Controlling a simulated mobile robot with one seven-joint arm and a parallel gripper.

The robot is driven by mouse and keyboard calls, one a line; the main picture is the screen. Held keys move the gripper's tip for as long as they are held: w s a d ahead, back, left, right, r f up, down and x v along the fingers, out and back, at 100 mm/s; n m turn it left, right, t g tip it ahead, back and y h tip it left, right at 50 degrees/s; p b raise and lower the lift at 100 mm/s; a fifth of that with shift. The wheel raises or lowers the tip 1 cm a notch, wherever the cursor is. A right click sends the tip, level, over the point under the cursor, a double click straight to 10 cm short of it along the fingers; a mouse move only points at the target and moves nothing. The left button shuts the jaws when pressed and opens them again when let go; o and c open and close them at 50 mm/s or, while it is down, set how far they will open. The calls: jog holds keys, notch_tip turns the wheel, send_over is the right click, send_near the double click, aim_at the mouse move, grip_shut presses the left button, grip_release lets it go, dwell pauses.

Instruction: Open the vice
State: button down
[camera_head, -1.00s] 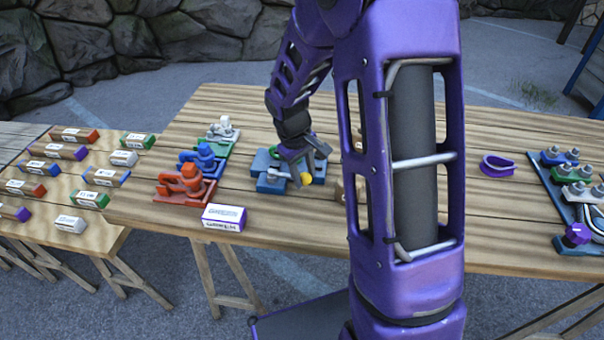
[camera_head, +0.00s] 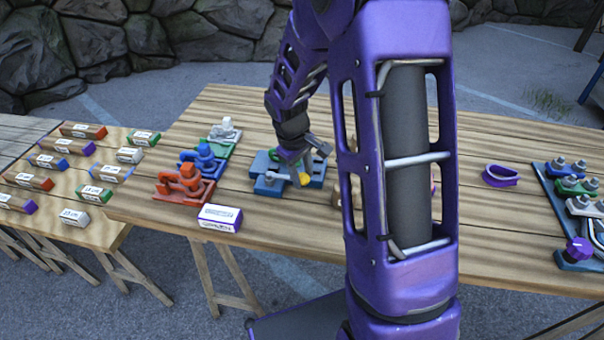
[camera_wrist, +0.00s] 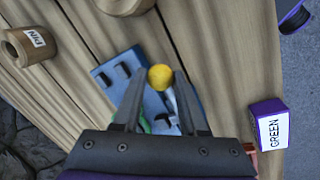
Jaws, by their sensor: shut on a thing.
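The vice (camera_head: 264,186) is a blue block device on the wooden table, left of my purple arm. Its handle ends in a yellow knob (camera_head: 304,179). My gripper (camera_head: 298,170) reaches down over the vice and is shut on the yellow-knobbed handle. In the wrist view, the yellow knob (camera_wrist: 160,77) shows at the fingertips (camera_wrist: 158,82), with the blue vice body (camera_wrist: 112,72) beyond and below. Some green shows between the fingers, but I cannot tell what it is. The fingers and wrist hide part of the vice, so its jaw gap is not clear.
Orange, blue and grey-white clamp-like fixtures (camera_head: 184,183) stand left of the vice. A purple-and-white box labelled GREEN (camera_wrist: 270,124) lies near the front edge. A cylinder labelled PIN (camera_wrist: 28,46) stands nearby. A purple ring (camera_head: 500,176) lies right of my arm.

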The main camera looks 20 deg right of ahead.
jog(key=shift+w+r, duration=0.1)
jog(key=shift+w, duration=0.05)
jog(key=shift+c, duration=2.3)
grip_release()
jog(key=s+a+r, duration=0.1)
jog(key=a+r, duration=0.2)
jog(key=r, duration=1.4)
jog(key=shift+s+p, duration=0.3)
jog(key=shift+p, duration=0.15)
